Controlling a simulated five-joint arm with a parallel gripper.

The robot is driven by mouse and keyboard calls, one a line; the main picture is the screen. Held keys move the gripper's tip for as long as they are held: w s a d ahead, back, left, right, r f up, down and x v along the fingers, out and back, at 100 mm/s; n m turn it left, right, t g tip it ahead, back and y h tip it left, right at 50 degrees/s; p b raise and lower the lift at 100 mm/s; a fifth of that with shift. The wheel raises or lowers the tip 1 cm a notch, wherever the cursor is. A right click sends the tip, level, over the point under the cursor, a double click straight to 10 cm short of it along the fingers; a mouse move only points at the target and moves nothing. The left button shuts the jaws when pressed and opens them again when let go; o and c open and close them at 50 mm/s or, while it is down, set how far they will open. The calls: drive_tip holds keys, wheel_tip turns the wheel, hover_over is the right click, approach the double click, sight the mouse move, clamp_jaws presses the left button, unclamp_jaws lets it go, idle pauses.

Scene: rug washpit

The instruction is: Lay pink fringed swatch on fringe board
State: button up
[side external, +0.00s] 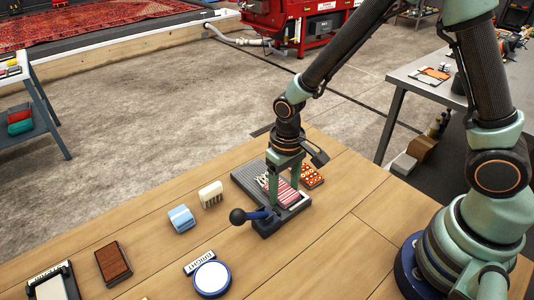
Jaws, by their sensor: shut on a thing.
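The pink striped swatch (281,193) with pale fringe at its left end is between the fingers of my gripper (284,196), which is shut on it. The gripper points down over the dark grey board (246,177), which I take to be the fringe board. The swatch is over the board's right half, flat or nearly so. I cannot tell whether it touches the board or hangs just above it. A blue lever with a black ball knob (238,216) is at the board's front left. The fingers hide part of the swatch.
An orange white-dotted piece (312,177) lies close to the board's right side. A white brush-like block (211,194), a blue block (181,218), a brown block (113,263) and a round blue-rimmed white dish (211,278) stand to the left. The bench's front right is clear.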

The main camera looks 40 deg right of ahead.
idle(0.3)
drive_tip(key=o, duration=1.4)
drive_tip(key=shift+r, duration=3.5)
drive_tip(key=s+d+r+t, duration=0.2)
drive_tip(key=d+r, duration=0.1)
drive_tip(key=r, duration=0.2)
drive_tip(key=s+d+r+t, duration=0.1)
drive_tip(key=s+d+r, duration=0.1)
drive_tip(key=r, duration=0.3)
drive_tip(key=s+d+r+t, duration=0.2)
drive_tip(key=d+r, duration=0.3)
drive_tip(key=shift+r+t, duration=0.15)
drive_tip(key=shift+t, duration=0.15)
